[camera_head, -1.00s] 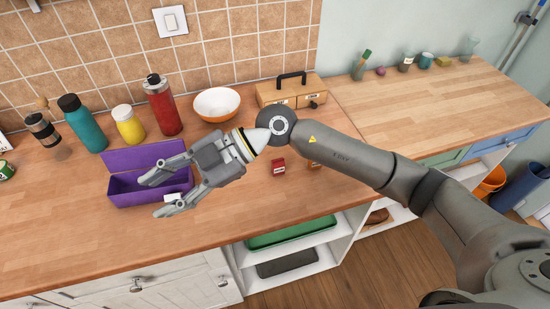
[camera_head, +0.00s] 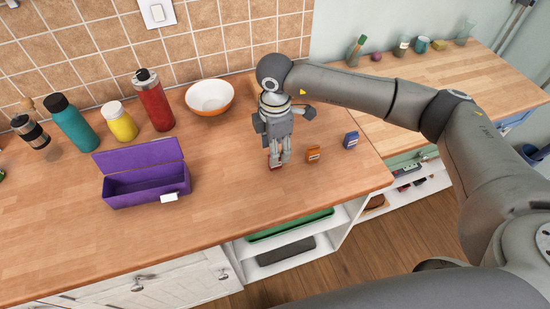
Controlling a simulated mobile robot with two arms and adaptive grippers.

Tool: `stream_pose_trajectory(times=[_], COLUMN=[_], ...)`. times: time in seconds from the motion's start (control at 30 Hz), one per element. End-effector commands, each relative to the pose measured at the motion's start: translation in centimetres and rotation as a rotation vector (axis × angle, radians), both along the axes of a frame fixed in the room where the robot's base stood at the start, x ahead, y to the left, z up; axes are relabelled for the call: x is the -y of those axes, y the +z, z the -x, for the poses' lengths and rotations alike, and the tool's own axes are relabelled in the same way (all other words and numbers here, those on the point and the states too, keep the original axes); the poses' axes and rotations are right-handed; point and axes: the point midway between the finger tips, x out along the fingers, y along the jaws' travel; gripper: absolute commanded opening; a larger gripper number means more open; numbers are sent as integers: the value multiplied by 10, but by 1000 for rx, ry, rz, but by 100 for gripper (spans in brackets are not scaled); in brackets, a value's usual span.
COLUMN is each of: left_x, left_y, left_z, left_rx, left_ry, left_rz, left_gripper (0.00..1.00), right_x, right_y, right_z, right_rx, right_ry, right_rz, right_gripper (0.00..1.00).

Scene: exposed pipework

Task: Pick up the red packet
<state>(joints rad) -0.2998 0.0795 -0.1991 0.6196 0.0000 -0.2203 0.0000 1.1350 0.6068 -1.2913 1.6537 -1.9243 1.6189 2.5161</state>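The red packet (camera_head: 274,167) is on the wooden counter, mostly hidden by my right gripper; only a bit of red shows by the fingertips. My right gripper (camera_head: 279,162) points down over it, with its fingers around or right beside it. The fingers look close together from this side, but I cannot tell whether they have shut on the packet. An orange packet (camera_head: 313,154) stands just to the right, and a blue packet (camera_head: 351,140) further right. My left gripper is not in view.
A purple box (camera_head: 147,191) with its lid raised is on the left of the counter. Behind are a red flask (camera_head: 154,100), yellow (camera_head: 121,123) and teal (camera_head: 74,125) bottles and an orange-and-white bowl (camera_head: 210,98). The counter's front middle is clear.

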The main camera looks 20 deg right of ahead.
Motion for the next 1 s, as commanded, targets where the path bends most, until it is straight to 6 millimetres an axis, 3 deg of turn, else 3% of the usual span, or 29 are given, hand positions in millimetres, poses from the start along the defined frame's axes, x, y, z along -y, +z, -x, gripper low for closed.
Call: stream_pose_trajectory(times=[0.23,0.4,0.67,0.93,1.0], left_x=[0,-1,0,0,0], left_y=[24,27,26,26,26], left_z=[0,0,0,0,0], left_rx=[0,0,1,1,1], left_ry=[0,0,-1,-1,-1], left_rz=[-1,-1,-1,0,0], left_gripper=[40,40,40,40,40], right_x=[1,1,1,1,1], right_y=[-28,-49,-53,-53,-53], right_z=[-3,-3,-4,-4,-4], right_rx=[-6,-4,-1,-1,-1], right_ry=[0,2,2,2,2], right_rz=[1,-1,-2,-2,-2], right_gripper=[45,45,45,10,7])
